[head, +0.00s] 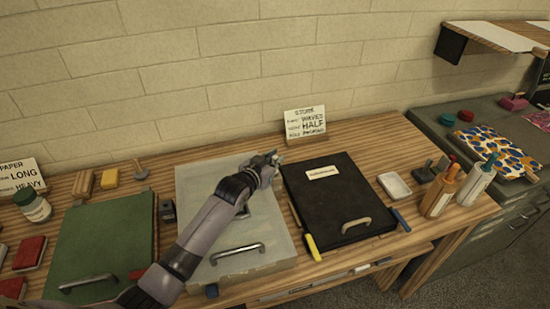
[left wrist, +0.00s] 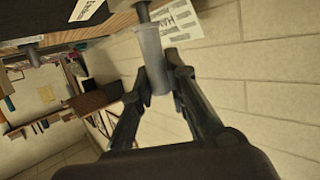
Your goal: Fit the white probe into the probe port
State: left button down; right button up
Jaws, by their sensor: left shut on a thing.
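My left gripper (head: 272,160) is at the back of the bench, between the pale translucent tray and the black tray. In the left wrist view its two fingers (left wrist: 160,82) are shut on a pale, light grey cylinder, which looks like the white probe (left wrist: 151,50). A dark round stub (left wrist: 142,12) shows at the probe's far end; I cannot tell if they are joined or only in line. I cannot make out the probe port for certain in either view. My right gripper is not in view.
The pale tray (head: 203,185), black tray (head: 322,205) and green tray (head: 105,240) lie side by side. A lettered card (head: 305,125) stands behind the gripper, near the brick wall. Bottles (head: 440,190) and a white dish (head: 395,185) stand at right.

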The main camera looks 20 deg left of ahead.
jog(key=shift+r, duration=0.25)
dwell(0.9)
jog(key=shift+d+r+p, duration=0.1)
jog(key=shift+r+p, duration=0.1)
jog(key=shift+p, duration=0.3)
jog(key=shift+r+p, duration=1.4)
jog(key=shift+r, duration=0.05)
dwell(4.9)
